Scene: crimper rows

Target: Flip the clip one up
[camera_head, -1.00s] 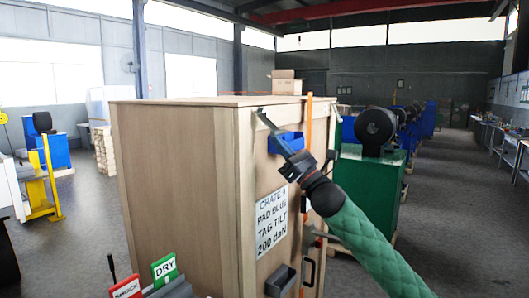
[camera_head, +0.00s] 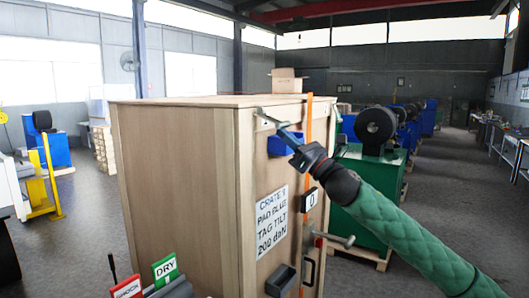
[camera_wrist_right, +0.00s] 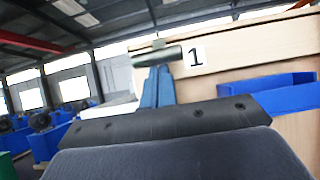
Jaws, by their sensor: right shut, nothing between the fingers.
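The clip one is a small grey metal bar (camera_wrist_right: 145,59) near the crate's top edge, beside a white tag marked 1 (camera_wrist_right: 194,56) in the right wrist view. In the head view the clip (camera_head: 262,116) shows small at the crate's upper corner. My right gripper (camera_head: 285,130) is shut and empty, reaching up to the left with its tips at or just below the clip. In the wrist view its blue-grey fingers (camera_wrist_right: 158,86) stand directly under the bar. I cannot tell whether they touch. My left gripper is not in view.
The tall wooden crate (camera_head: 180,180) has a blue bin (camera_head: 284,145), an orange strap (camera_head: 308,140), a 0 tag (camera_head: 310,199), a lever (camera_head: 337,239) and a dark bin (camera_head: 281,281) on its front. A green machine (camera_head: 370,185) stands to the right, with open floor beyond.

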